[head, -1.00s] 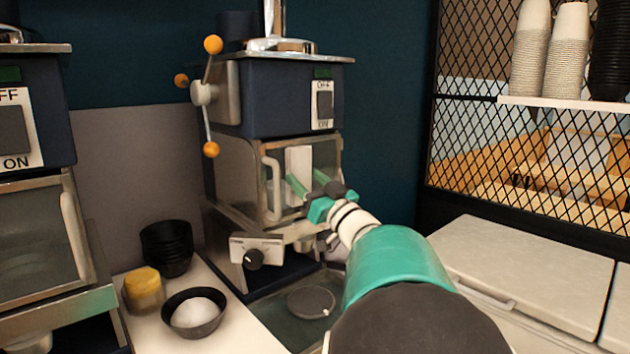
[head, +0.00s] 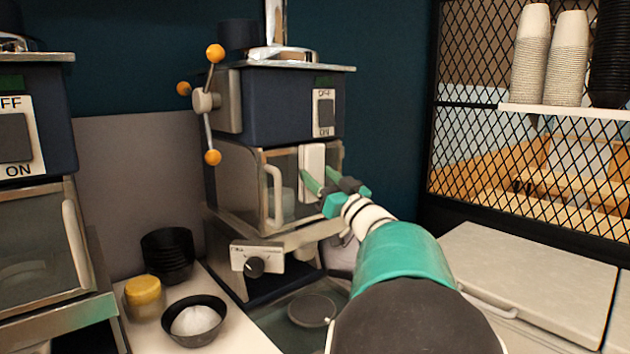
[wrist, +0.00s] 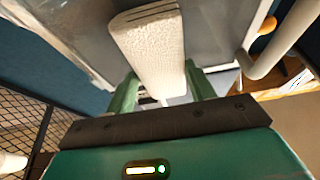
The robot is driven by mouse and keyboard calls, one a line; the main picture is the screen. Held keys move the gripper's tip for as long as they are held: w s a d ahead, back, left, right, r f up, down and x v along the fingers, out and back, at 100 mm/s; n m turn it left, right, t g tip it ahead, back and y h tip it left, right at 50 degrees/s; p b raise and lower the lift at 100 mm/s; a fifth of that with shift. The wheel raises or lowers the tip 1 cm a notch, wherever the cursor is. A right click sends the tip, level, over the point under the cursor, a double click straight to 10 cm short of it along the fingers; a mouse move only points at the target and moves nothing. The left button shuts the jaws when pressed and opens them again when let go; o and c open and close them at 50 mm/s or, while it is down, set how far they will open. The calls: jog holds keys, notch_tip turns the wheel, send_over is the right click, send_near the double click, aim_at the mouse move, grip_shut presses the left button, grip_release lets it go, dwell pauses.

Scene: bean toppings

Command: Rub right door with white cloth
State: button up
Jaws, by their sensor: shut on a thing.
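My gripper (head: 317,182) is shut on the white cloth (head: 313,158), a folded upright block in the head view. In the wrist view the cloth (wrist: 150,45) stands between the two green fingers (wrist: 163,92), with a textured white face. The cloth is against or very close to the glass door (head: 290,180) of the right machine (head: 283,110); contact is hard to tell. The cloth covers the right part of that door. The door's pale vertical handle (head: 272,197) is left of the cloth in the head view and right of it in the wrist view (wrist: 278,45).
A second machine (head: 32,160) stands at the left. A black bowl with white contents (head: 194,322), a yellow-lidded jar (head: 143,296) and stacked black bowls (head: 167,254) sit on the counter between. A mesh cabinet (head: 530,150) and pale chest lid (head: 525,262) are at the right.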

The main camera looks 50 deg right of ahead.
jog(key=shift+s+d, duration=0.2)
jog(key=shift+d, duration=1.6)
jog(key=shift+s+d, duration=0.15)
jog(key=shift+d, duration=1.65)
jog(key=s, duration=0.6)
jog(key=shift+a, duration=0.35)
jog(key=shift+s+a, duration=0.2)
jog(key=shift+s, duration=1.3)
